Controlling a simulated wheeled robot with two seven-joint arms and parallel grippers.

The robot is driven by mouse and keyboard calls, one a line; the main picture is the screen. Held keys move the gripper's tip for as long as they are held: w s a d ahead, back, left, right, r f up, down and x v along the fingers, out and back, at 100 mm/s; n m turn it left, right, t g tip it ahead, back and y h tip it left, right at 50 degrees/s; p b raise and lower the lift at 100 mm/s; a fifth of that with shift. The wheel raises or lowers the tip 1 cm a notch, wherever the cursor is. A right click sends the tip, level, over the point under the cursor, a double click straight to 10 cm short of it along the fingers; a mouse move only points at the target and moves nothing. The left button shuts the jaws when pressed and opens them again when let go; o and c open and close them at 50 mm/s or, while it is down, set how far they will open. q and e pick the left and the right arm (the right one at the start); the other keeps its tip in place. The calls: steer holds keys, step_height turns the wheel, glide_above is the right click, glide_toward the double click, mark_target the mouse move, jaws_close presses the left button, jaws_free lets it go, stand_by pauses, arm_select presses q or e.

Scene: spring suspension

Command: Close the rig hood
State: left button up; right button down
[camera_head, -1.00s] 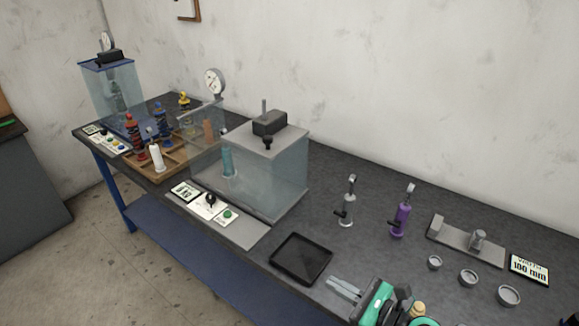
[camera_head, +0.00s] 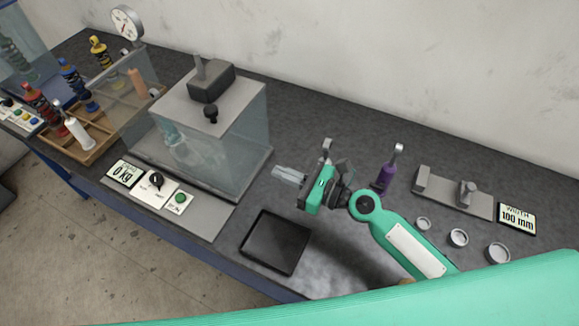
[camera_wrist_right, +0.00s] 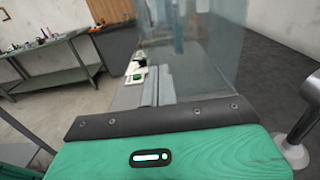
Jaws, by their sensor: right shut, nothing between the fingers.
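The test rig (camera_head: 225,95) is a clear box with a grey top, a black block and a knob on it, in the middle left of the head view. A clear panel (camera_head: 122,95) stands out from its left side and looks like the open hood. My right gripper (camera_head: 276,173) is shut and empty, to the right of the rig, its fingers pointing left toward the clear side wall. In the right wrist view the fingers (camera_wrist_right: 158,88) lie before the clear wall (camera_wrist_right: 208,45); whether they touch it is unclear. My left gripper is not in view.
A control panel (camera_head: 158,182) and a black tray (camera_head: 276,241) lie in front. A wooden rack (camera_head: 98,143) with dampers stands left.

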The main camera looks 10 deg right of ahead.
mark_target(237, 155)
steer(key=p+x, duration=0.2)
steer(key=x, duration=0.7)
steer(key=shift+w, duration=0.2)
steer(key=shift+w+a, duration=0.25)
steer(key=shift+a, duration=0.1)
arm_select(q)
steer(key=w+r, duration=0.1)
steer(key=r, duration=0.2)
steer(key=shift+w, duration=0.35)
